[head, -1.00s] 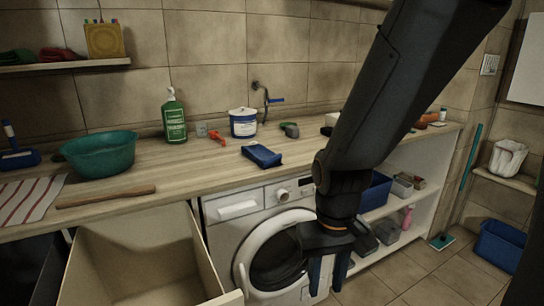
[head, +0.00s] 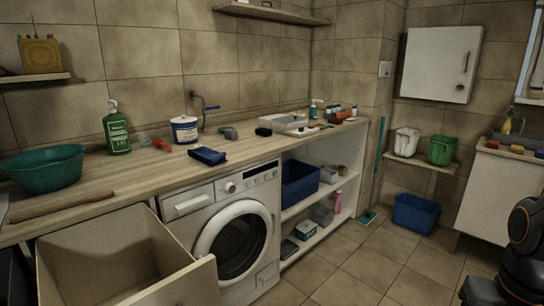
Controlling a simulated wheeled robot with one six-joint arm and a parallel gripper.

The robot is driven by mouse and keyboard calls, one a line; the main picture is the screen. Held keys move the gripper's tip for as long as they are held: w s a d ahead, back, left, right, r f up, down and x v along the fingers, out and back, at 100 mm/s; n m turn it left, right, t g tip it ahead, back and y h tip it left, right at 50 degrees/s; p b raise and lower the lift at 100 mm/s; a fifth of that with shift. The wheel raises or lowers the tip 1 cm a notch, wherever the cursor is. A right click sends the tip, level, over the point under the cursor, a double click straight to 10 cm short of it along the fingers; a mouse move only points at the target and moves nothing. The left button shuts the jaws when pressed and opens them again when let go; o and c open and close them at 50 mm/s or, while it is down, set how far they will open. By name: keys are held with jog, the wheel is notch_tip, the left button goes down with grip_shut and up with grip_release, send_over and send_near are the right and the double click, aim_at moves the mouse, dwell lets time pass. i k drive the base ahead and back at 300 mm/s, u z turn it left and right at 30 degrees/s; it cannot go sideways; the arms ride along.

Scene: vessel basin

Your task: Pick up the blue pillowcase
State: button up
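A small dark-blue folded item (head: 207,155), which looks like the blue pillowcase, lies flat on the wooden counter (head: 110,175). It sits near the front edge, above the washing machine, and nothing covers it. My gripper is not in view; only dark parts of my arm show at the lower right edge, far from the blue item.
An open drawer (head: 205,270) juts out at lower left beside the washing machine (head: 235,240). A teal basin (head: 42,170), green bottle (head: 116,130), white-and-blue tub (head: 184,130) and wooden stick (head: 60,206) stand or lie on the counter. The tiled floor ahead is clear.

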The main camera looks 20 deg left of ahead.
aim_at(212, 158)
jog(key=i, duration=1.95)
jog(key=u, duration=1.35)
jog(key=i, duration=0.85)
jog(key=u, duration=1)
